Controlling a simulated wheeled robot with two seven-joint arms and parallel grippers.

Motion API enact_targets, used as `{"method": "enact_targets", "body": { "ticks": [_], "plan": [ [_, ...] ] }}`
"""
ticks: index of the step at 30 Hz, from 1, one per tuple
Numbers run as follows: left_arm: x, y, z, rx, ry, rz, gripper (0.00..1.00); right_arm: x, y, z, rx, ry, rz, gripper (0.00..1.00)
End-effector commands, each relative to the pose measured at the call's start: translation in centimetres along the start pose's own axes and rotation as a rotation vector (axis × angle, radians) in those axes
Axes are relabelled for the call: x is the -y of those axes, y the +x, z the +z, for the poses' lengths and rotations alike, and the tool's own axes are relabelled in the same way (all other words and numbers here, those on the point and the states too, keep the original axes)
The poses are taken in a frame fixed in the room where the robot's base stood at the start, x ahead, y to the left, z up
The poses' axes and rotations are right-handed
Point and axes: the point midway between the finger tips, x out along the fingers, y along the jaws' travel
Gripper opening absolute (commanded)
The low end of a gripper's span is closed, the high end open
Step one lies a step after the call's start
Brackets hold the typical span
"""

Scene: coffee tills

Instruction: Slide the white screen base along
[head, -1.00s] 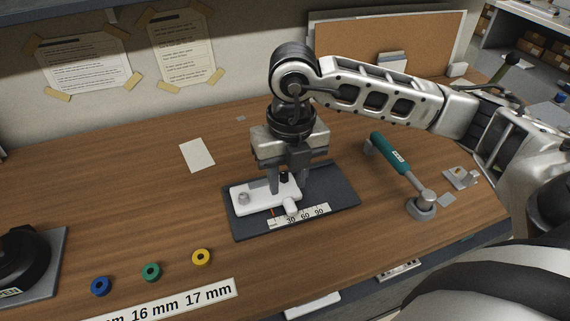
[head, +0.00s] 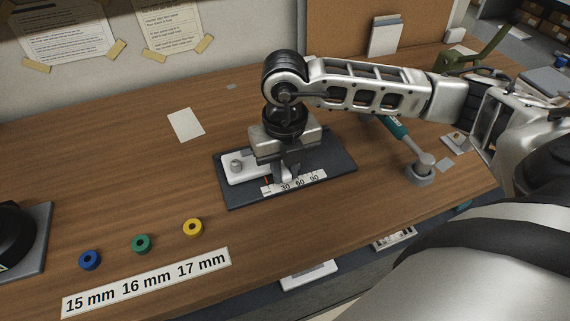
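The white screen base (head: 242,173) lies on a dark plate (head: 236,198), towards its left end. A small knob stands on its left part, and a white tab (head: 281,179) points to the front. A white scale (head: 304,183) marked 30, 60, 90 runs along the plate's front, with a red mark left of 30. My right gripper (head: 287,167) points down over the right part of the base, its fingers low at it. The gripper body hides that part of the base, and the finger gap is not clear. My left gripper is out of view.
A teal-handled tool (head: 398,131) stands right of the plate on a grey foot (head: 420,174). Blue (head: 90,260), green (head: 141,243) and yellow (head: 193,228) rings lie front left behind a size strip (head: 147,283). A paper card (head: 186,125) lies behind.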

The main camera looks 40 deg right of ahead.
Motion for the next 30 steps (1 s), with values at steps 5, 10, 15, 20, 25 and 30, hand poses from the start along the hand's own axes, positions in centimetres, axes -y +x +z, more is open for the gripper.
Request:
{"method": "enact_targets", "body": {
  "ticks": [5, 10, 15, 20, 25, 30],
  "plan": [
    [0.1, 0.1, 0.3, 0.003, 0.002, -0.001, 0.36, 0.9, -0.4, 0.3, 0.010, 0.003, 0.002, 0.00],
    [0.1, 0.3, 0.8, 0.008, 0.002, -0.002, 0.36, 2.1, -0.5, 0.3, 0.012, 0.002, 0.004, 0.00],
    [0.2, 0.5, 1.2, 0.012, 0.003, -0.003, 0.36, 2.8, -0.6, 0.3, 0.015, 0.002, 0.005, 0.00],
    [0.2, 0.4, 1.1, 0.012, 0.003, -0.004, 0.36, 2.8, -0.6, 0.3, 0.013, 0.001, 0.005, 0.45],
    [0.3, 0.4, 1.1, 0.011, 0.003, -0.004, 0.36, 2.8, -0.4, 0.2, 0.009, 0.000, 0.004, 0.45],
    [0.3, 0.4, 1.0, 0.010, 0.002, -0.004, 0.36, 2.8, -0.3, 0.2, 0.007, 0.000, 0.003, 0.45]
  ]
}}
